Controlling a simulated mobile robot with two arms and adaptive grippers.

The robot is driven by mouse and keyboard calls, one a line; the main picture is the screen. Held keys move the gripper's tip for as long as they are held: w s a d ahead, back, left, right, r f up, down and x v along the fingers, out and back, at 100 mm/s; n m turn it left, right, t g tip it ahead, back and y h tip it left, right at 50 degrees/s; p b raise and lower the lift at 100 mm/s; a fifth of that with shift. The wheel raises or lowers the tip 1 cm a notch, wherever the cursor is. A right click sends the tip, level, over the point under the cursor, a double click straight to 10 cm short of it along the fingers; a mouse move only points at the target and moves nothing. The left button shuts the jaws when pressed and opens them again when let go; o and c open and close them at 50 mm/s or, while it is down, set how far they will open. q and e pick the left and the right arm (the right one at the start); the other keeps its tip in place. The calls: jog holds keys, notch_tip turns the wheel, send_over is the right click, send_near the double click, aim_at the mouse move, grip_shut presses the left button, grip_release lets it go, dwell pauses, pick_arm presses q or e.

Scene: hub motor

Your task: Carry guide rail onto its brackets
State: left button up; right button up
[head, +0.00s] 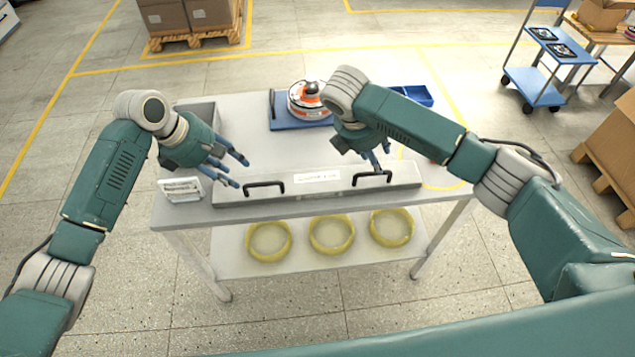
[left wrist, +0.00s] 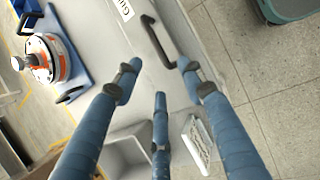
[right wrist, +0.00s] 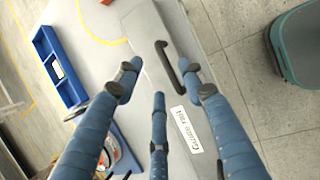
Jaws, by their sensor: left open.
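The guide rail (head: 317,187) is a long grey bar with a white label and two black handles, lying along the near edge of the table. Its left handle (head: 264,187) also shows in the left wrist view (left wrist: 158,40), ahead of the open left fingers. My left gripper (head: 240,172) is open and empty, to the left of that handle. The right handle (head: 372,178) shows in the right wrist view (right wrist: 168,66) between the tips of the right fingers. My right gripper (head: 380,160) is open, just above that handle. I cannot make out any brackets.
An orange and white hub motor (head: 308,100) sits on a blue base at the table's back. A blue bin (head: 408,95) is right of it. A small sign (head: 181,190) stands at the left corner. Several yellow rings (head: 331,234) lie on the lower shelf.

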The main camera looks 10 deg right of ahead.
pick_arm(q)
jog(key=x, duration=1)
pick_arm(e)
send_near(386, 177)
jog(key=x, duration=0.5)
jog(key=shift+s, duration=0.1)
pick_arm(q)
grip_shut()
pick_arm(e)
grip_shut()
pick_arm(q)
jog(key=shift+w+r, duration=0.1)
jog(key=shift+r, duration=0.05)
pick_arm(e)
jog(key=shift+r, duration=0.15)
